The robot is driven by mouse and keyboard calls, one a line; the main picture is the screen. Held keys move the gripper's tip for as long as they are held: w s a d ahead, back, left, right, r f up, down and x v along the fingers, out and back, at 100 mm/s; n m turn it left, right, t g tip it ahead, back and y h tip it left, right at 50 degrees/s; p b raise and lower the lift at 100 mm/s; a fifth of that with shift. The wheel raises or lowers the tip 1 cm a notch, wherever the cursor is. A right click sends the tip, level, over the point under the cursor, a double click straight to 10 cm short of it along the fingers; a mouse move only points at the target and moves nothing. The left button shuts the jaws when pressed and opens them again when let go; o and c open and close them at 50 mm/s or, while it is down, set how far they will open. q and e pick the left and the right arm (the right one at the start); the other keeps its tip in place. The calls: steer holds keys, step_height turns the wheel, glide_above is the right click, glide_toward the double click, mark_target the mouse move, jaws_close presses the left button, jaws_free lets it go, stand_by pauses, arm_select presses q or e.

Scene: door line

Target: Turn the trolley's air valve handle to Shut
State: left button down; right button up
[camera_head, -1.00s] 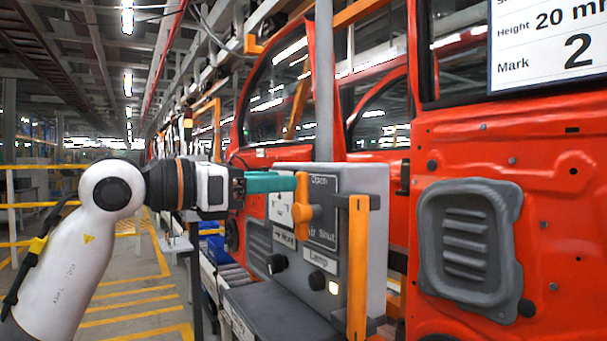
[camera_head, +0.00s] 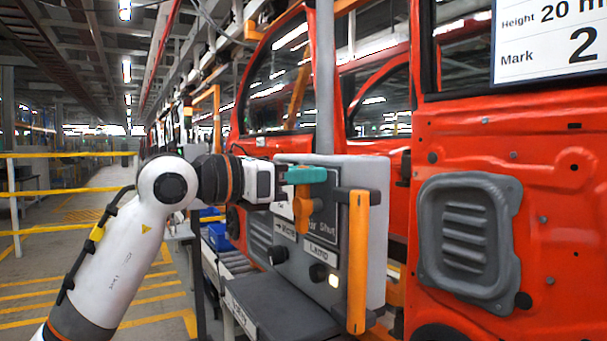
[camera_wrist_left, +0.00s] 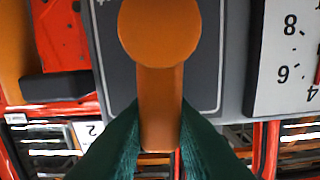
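The orange air valve handle (camera_head: 303,213) is on the dark plate (camera_head: 325,228) of the grey valve box. It stands upright, with its upper end behind my left gripper's teal fingers. My left gripper (camera_head: 307,175) reaches in from the left at the handle's top. In the left wrist view, the handle's round hub (camera_wrist_left: 160,30) is at the top and its bar (camera_wrist_left: 160,105) runs down between the teal fingers (camera_wrist_left: 160,140), which sit against both sides. My right gripper is not in view.
An orange vertical grab bar (camera_head: 357,262) stands right of the handle. Black knobs (camera_head: 278,255) and a lit lamp (camera_head: 334,280) are below. A dark shelf (camera_head: 285,305) juts out under the box. Red door panels (camera_head: 550,180) fill the right side.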

mark_target(333, 182)
arm_select(q)
steer(key=shift+s, duration=0.1)
steer(key=m+b, duration=0.1)
steer(key=s+m, duration=0.1)
steer(key=m, duration=0.1)
steer(key=shift+d+f+b, duration=0.2)
steer(key=shift+d+b, duration=0.2)
steer(key=shift+s+d+f+m+b, duration=0.2)
steer(key=shift+s+m+b, duration=0.15)
steer(key=shift+m, duration=0.6)
steer(key=shift+s+d+f+m+b, duration=0.15)
steer(key=shift+m+b, duration=0.3)
steer(key=shift+m, duration=0.5)
steer(key=shift+d, duration=0.1)
steer(key=c, duration=1.3)
jaws_free()
